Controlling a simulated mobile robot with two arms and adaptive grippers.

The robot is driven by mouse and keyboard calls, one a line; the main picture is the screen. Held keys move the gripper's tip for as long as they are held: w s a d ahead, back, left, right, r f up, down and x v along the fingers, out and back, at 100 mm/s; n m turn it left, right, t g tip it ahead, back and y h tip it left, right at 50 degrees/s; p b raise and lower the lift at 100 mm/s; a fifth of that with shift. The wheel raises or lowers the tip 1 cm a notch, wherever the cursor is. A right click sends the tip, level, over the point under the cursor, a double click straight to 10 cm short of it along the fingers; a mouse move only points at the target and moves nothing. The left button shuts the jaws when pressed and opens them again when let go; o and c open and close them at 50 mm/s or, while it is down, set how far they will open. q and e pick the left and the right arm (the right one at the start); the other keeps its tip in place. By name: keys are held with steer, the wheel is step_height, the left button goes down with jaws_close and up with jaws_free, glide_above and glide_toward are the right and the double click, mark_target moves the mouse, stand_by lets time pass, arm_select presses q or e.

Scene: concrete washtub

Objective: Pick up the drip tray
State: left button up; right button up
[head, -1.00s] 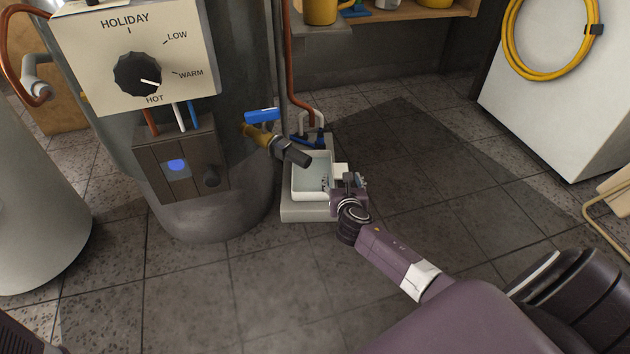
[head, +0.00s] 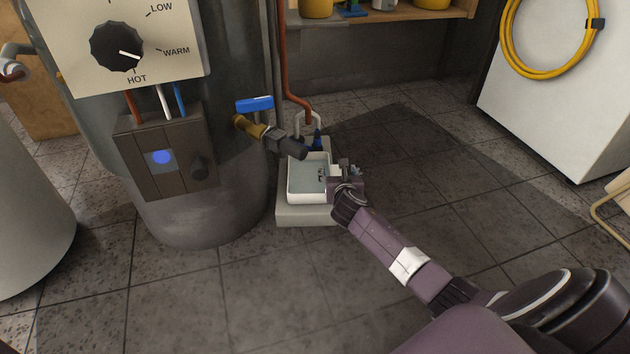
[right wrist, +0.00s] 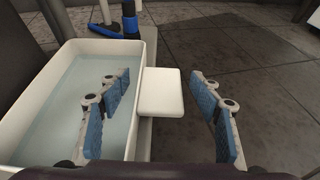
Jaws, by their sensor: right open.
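The drip tray (head: 293,187) is a white rectangular tub with pale bluish water in it, sitting on a low grey block below the drain valve. In the right wrist view the tray (right wrist: 141,82) has a flat white tab handle (right wrist: 161,92) on its right side. My right gripper (head: 334,173) is at the tray's right side. In the right wrist view the right gripper (right wrist: 161,110) is open, one blue-padded finger over the water inside the tray and the other outside, with the tab between them. I cannot tell whether the fingers touch it. My left gripper is not in view.
The brass valve (head: 262,134) with a blue lever (head: 254,104) and dark spout hangs over the tray's back. The grey block (head: 300,215) is under the tray. The heater tank (head: 222,205) stands left. Tiled floor is clear in front and right.

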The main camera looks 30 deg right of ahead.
steer(key=shift+c, duration=0.4)
steer(key=c, duration=1.5)
jaws_close()
steer(key=shift+r, duration=0.15)
